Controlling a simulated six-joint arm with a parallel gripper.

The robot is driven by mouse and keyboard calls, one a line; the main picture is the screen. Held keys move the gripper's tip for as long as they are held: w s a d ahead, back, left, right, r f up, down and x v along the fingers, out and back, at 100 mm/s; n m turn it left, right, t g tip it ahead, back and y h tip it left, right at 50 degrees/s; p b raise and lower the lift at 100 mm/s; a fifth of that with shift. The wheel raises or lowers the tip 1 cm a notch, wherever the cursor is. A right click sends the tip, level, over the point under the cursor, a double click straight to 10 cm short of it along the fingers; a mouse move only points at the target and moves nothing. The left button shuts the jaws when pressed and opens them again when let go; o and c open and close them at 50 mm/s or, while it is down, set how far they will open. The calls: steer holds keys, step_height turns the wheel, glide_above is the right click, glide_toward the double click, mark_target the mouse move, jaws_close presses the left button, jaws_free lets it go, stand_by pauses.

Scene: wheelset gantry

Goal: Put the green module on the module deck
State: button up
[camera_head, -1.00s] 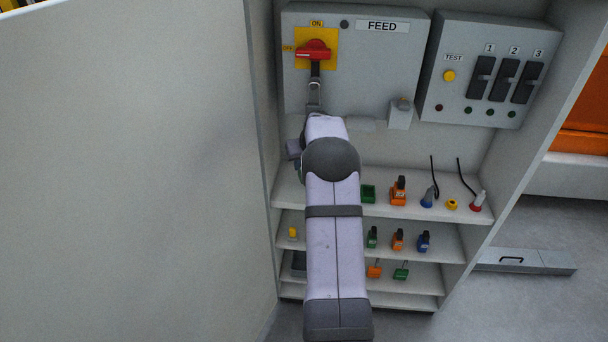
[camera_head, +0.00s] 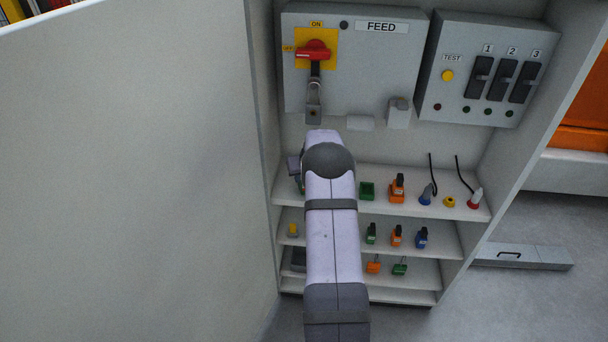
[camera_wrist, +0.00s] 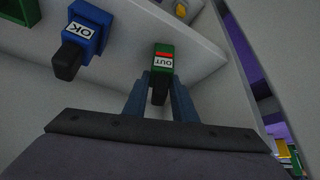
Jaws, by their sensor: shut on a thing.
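The green module (camera_wrist: 163,57), labelled OUT with a red-orange band, is between the fingers of my gripper (camera_wrist: 160,85) in the wrist view. The fingers are shut on its dark grip. The module shows against the pale upper shelf (camera_wrist: 185,30); I cannot tell whether it touches it. A blue module (camera_wrist: 88,25) labelled OK is beside it on that shelf. In the head view, my arm hides the held module and most of my gripper. The upper shelf (camera_head: 440,187), possibly the module deck, carries a green open-topped holder (camera_head: 367,191) and an orange module (camera_head: 397,187).
Smaller green (camera_head: 371,233), orange (camera_head: 396,236) and blue (camera_head: 421,238) items stand on the middle shelf. Plugs with black leads (camera_head: 426,195) are at the right of the upper shelf. The FEED box (camera_head: 355,65) with its red switch is above. A cabinet wall (camera_head: 262,150) closes the left.

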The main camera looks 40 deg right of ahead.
steer(key=shift+f, duration=0.2)
steer(key=o, duration=1.1)
steer(key=shift+r, duration=0.15)
steer(key=shift+r, duration=0.15)
steer(key=b+v, duration=0.2)
steer(key=v, duration=0.9)
steer(key=shift+s+a+r, duration=0.1)
steer(key=shift+s+r, duration=0.1)
steer(key=shift+r, duration=0.15)
